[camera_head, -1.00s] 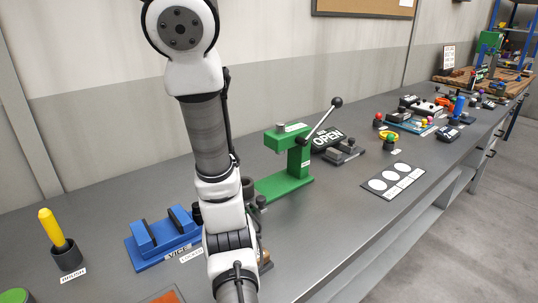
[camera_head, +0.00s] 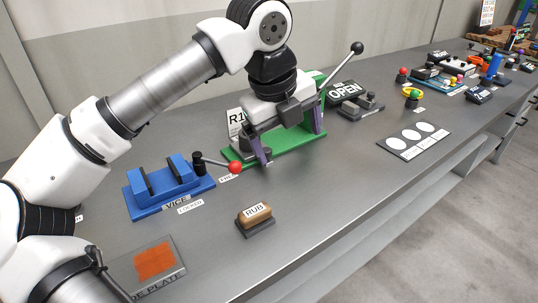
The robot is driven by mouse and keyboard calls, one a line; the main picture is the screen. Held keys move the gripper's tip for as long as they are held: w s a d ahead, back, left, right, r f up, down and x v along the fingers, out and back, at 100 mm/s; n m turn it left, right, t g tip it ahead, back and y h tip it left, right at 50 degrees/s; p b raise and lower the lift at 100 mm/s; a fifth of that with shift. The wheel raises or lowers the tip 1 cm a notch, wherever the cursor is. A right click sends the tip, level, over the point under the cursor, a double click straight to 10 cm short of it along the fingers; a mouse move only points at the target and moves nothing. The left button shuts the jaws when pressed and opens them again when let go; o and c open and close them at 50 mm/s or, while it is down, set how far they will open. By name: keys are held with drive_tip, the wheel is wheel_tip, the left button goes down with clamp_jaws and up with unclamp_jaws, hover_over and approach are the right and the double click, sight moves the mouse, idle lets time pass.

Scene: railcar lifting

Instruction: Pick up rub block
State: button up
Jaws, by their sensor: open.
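The rub block (camera_head: 255,213) is a small brown block with a dark base and a white RUB label. It stands on the grey bench in front of the blue vice. My gripper (camera_head: 291,148) is open and empty, with two purple-grey fingers spread apart and pointing down. It is above and behind the rub block, to its upper right in the picture, in front of the green press. The gripper and the block are apart.
The blue vice (camera_head: 168,190) with a red-knobbed handle stands left of the block. The green press (camera_head: 280,151) is behind my gripper, partly hidden. An orange plate (camera_head: 155,262) lies at the front left. Bench room right of the block is clear.

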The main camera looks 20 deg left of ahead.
sight(254, 209)
drive_tip(key=s+a+f+n+g+y, duration=0.2)
drive_tip(key=s+a+f+g, duration=0.15)
drive_tip(key=a, duration=0.25)
drive_tip(key=shift+t, duration=0.25)
drive_tip(key=f, duration=0.5)
drive_tip(key=s+f, duration=0.1)
drive_tip(key=f, duration=0.2)
drive_tip(key=shift+d+f+p, duration=0.1)
drive_tip(key=shift+f+p, duration=0.05)
drive_tip(key=shift+p, duration=0.25)
drive_tip(key=shift+w+d+f+p, duration=0.15)
drive_tip(key=shift+f+p, duration=0.3)
drive_tip(key=shift+f, duration=1)
drive_tip(key=shift+w+f+p, duration=0.15)
drive_tip(key=shift+f+p, duration=0.3)
drive_tip(key=shift+f, duration=0.95)
drive_tip(key=c, duration=1.1)
